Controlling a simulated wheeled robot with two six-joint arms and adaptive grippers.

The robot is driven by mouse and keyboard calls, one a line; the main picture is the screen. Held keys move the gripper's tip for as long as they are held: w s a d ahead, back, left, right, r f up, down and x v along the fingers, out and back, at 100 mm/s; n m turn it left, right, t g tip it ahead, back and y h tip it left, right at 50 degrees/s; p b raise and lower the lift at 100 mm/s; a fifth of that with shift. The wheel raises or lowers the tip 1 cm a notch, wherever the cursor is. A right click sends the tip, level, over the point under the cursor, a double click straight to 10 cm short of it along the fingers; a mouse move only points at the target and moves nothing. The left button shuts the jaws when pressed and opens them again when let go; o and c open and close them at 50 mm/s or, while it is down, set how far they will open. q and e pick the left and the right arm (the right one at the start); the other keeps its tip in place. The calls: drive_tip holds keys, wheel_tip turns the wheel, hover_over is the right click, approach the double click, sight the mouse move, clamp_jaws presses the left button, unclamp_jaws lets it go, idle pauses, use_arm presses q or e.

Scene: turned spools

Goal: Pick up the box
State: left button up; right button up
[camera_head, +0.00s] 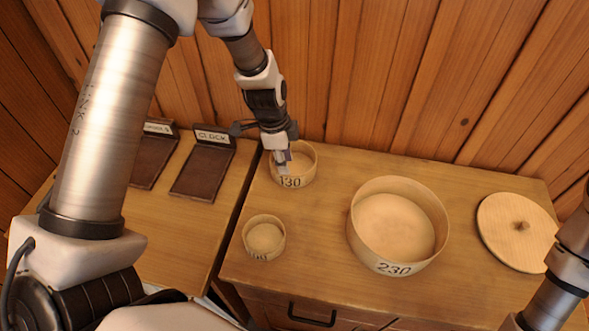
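Three round, open wooden boxes stand on the wooden cabinet. One marked 130 (305,178) is at the back left, a small one (264,250) with markings too small to read is in front of it, and a large one marked 230 (396,268) is in the middle. My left gripper (283,166) reaches down from above at the 130 box, its fingertips overlapping the box's opening and near wall. I cannot tell whether the fingers are touching or closed on that wall. Only part of my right arm shows at the right edge; its gripper is out of view.
A round wooden lid (518,232) with a small knob lies at the right of the cabinet top (320,258). Two dark trays with labels stand on the left table, one reading CLOCK (203,168). A plank wall (400,80) rises close behind.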

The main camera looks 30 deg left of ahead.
sight(293, 186)
use_arm(q)
drive_tip(key=f, duration=0.4)
drive_tip(key=d+f+p, duration=0.1)
drive_tip(key=f, duration=0.1)
drive_tip(key=shift+w+f, duration=0.2)
drive_tip(key=shift+w, duration=0.15)
drive_tip(key=shift+w+f, duration=0.15)
drive_tip(key=shift+f, duration=0.15)
clamp_jaws()
drive_tip(key=shift+r, duration=0.1)
